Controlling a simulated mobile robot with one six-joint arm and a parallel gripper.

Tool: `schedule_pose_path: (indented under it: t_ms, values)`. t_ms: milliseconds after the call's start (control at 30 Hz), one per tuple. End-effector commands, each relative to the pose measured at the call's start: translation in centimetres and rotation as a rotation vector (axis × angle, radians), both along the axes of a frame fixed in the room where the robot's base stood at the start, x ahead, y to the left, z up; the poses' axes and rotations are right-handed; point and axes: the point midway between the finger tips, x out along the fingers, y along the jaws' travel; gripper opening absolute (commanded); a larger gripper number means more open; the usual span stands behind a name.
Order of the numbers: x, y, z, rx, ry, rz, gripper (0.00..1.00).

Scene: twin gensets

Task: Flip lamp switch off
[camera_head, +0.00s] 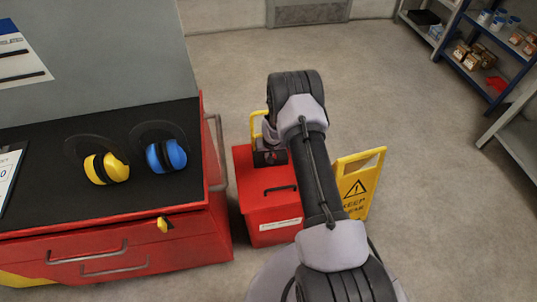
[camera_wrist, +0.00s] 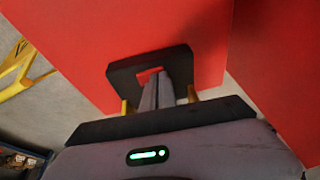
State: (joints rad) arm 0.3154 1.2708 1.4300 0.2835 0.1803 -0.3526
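A black square plate (camera_wrist: 180,62) shows in the wrist view in front of red panels. A small red patch (camera_wrist: 149,75) sits at its middle; I cannot tell whether this is the lamp switch or red seen through an opening. My gripper (camera_wrist: 158,80) has its two grey fingers close together, their tips at this patch. Whether they touch it I cannot tell. In the head view my arm reaches over a red box (camera_head: 262,195) with a black handle, and my wrist hides what lies beneath. No lamp is clearly seen.
A yellow caution sign (camera_head: 357,185) stands right of the red box. A red cabinet (camera_head: 110,225) with a black top stands at left, bearing yellow earmuffs (camera_head: 106,168) and blue earmuffs (camera_head: 167,155). Shelves (camera_head: 490,50) stand at far right. Open floor lies between.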

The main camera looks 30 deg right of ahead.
Motion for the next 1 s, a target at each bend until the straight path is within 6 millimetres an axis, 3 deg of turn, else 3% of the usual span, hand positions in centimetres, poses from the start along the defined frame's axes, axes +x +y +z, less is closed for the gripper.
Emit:
schedule_pose_path:
  t_ms: [767,867,1000]
  values:
    - [-0.7,-1.5,0.3,0.002,0.005,-0.001,0.0]
    - [-0.6,-1.5,1.6,0.002,0.004,-0.001,0.0]
    - [-0.4,-1.7,5.2,0.0,0.003,0.002,0.0]
